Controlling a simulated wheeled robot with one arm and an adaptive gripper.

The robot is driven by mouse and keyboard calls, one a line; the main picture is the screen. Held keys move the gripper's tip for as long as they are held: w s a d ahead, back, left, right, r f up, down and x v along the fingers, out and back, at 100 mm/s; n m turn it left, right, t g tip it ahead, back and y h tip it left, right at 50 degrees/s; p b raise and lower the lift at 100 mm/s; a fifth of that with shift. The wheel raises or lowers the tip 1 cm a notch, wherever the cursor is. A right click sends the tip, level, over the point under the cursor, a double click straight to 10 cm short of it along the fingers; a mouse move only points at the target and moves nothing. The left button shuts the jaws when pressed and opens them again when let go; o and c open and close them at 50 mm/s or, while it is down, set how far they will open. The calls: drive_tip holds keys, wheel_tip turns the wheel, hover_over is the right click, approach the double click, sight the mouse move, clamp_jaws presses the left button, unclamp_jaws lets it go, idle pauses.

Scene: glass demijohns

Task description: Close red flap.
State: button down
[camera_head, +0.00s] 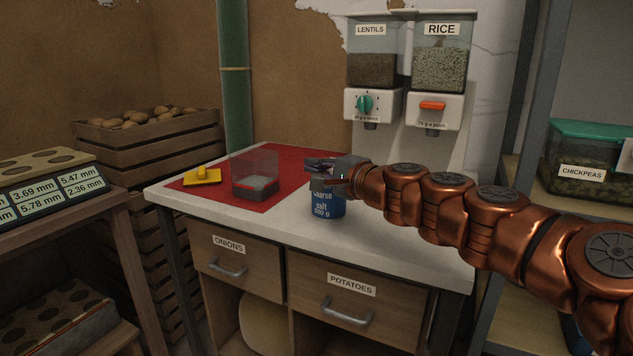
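A blue can (328,203) labelled "coarse salt 500 g" stands upright on the white counter. My gripper (316,171) is at its top, fingers pointing left, and hides the lid. I cannot make out a red flap on the can; any flap there is hidden behind the fingers. The fingers are small and dark, and I cannot tell whether they are apart, closed, or touching the can. An orange-red piece (432,105) shows on the white front of the rice dispenser (438,70), well above and right of my gripper.
The lentils dispenser (374,70) hangs on the wall behind. Counter right of the can lies under my arm.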

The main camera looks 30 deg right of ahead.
drive_tip(key=shift+f+n+b, duration=0.45)
drive_tip(key=shift+n+b, duration=0.15)
drive_tip(key=shift+b, duration=0.4)
drive_tip(key=shift+t+b, duration=0.3)
drive_tip(key=shift+r, duration=0.1)
drive_tip(key=c, duration=1.9)
unclamp_jaws()
drive_tip(key=o, duration=0.5)
drive_tip(key=shift+o, duration=0.2)
wheel_tip(320, 180, up, 10)
drive_tip(key=shift+a, duration=0.1)
